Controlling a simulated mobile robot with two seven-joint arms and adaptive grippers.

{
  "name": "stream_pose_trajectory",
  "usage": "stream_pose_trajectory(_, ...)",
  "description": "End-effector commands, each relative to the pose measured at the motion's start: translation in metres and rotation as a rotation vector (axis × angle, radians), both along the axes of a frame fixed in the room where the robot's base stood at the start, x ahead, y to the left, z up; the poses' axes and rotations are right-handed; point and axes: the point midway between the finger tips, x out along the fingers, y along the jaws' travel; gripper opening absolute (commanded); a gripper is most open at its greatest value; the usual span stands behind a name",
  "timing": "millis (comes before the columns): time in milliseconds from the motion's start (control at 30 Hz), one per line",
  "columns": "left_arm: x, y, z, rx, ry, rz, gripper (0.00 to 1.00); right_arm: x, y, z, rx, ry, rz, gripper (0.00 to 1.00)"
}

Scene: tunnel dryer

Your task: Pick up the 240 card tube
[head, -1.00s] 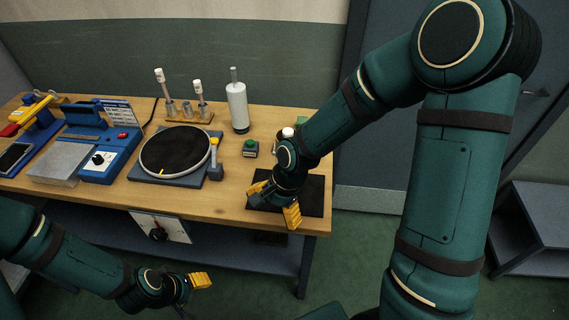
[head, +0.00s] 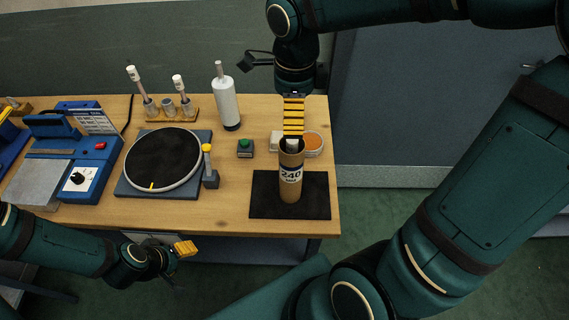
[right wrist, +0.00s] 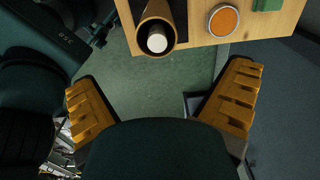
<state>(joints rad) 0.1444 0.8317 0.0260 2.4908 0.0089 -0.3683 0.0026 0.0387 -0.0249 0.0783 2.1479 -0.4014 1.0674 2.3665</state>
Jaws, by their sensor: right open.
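The brown card tube (head: 291,184) with a white "240" label stands upright on a dark mat (head: 262,205) near the table's right end. Its open top shows a pale piece inside, also seen in the tube in the right wrist view (right wrist: 146,26). My right gripper (head: 293,118) is above and behind the tube in the head view, with a yellow finger pad near its top. In the right wrist view the right gripper (right wrist: 160,100) is open and empty, with the tube beyond the fingers. My left gripper (head: 184,249) is low in front of the table; its opening is unclear.
A round dish of orange material (head: 313,143) sits behind the tube. A green button box (head: 245,148), a white roller (head: 225,102), a dark turntable (head: 160,160) and a blue sealer (head: 85,170) stand to the left.

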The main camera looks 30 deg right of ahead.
Motion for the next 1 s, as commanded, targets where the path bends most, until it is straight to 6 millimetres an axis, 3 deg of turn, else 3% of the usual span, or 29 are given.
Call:
stream_pose_trajectory(300, 0.0, 0.0, -0.009, 0.002, 0.001, 0.001, 0.56, -0.001, 0.0, -0.061, 0.001, 0.007, 0.001, 1.0)
stream_pose_trajectory(633, 0.0, 0.0, -0.011, 0.003, 0.001, 0.001, 0.56, -0.001, 0.001, -0.086, 0.002, 0.003, 0.002, 1.0)
stream_pose_trajectory(1000, 0.0, -0.001, -0.013, 0.003, 0.001, 0.0, 0.56, -0.002, 0.003, -0.13, 0.002, 0.003, 0.003, 1.0)
